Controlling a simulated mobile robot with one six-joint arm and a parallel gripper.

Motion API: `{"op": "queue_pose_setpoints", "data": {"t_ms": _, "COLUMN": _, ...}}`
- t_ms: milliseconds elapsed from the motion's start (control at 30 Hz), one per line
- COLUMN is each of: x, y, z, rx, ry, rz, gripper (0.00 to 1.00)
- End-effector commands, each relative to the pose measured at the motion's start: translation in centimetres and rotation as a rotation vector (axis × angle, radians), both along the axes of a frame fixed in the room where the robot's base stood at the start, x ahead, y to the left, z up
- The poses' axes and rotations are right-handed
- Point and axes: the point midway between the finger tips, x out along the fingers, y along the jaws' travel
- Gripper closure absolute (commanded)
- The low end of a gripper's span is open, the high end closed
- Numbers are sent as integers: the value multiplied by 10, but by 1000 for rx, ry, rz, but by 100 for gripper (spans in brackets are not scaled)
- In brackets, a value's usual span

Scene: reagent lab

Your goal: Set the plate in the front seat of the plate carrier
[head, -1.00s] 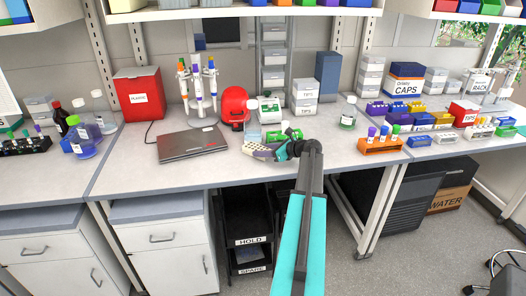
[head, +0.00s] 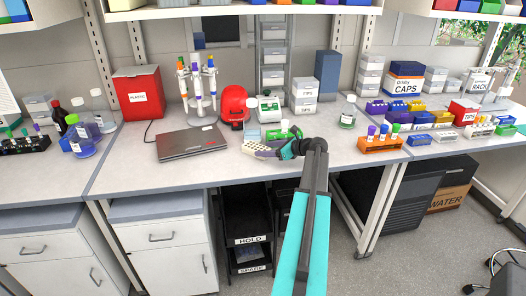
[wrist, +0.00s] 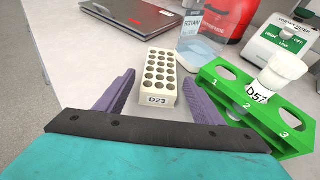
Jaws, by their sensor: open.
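The plate (wrist: 158,75) is a cream block with rows of round wells and a "D23" label on its near face. In the wrist view it stands on the bench between the two purple fingers of my gripper (wrist: 158,79). The fingers are open, with a gap on each side of the plate. In the head view the plate (head: 255,148) shows small beside my gripper, near the bench's front edge. I cannot tell which thing is the plate carrier.
A green rack (wrist: 225,73) numbered 1, 2, 3 stands close on the right, holding a white-capped bottle labelled "D57" (wrist: 275,75). A clear container (wrist: 193,48) is just behind the plate. A laptop (head: 193,143) lies to the left. An orange tube rack (head: 380,145) is to the right.

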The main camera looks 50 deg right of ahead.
Motion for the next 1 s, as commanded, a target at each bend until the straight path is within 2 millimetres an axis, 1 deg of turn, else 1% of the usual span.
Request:
{"op": "queue_pose_setpoints", "data": {"t_ms": 33, "x": -9, "y": 0, "z": 2, "rx": -1, "ry": 0, "rz": -3, "gripper": 38}}
{"op": "queue_pose_setpoints", "data": {"t_ms": 200, "x": -34, "y": -2, "z": 12, "rx": -2, "ry": 0, "rz": -2, "gripper": 38}}
{"op": "queue_pose_setpoints", "data": {"t_ms": 500, "x": -74, "y": -6, "z": 29, "rx": -2, "ry": 0, "rz": -1, "gripper": 38}}
{"op": "queue_pose_setpoints", "data": {"t_ms": 700, "x": -86, "y": -7, "z": 36, "rx": -1, "ry": 0, "rz": -1, "gripper": 38}}
{"op": "queue_pose_setpoints", "data": {"t_ms": 1000, "x": -88, "y": -7, "z": 37, "rx": -1, "ry": 0, "rz": 0, "gripper": 38}}
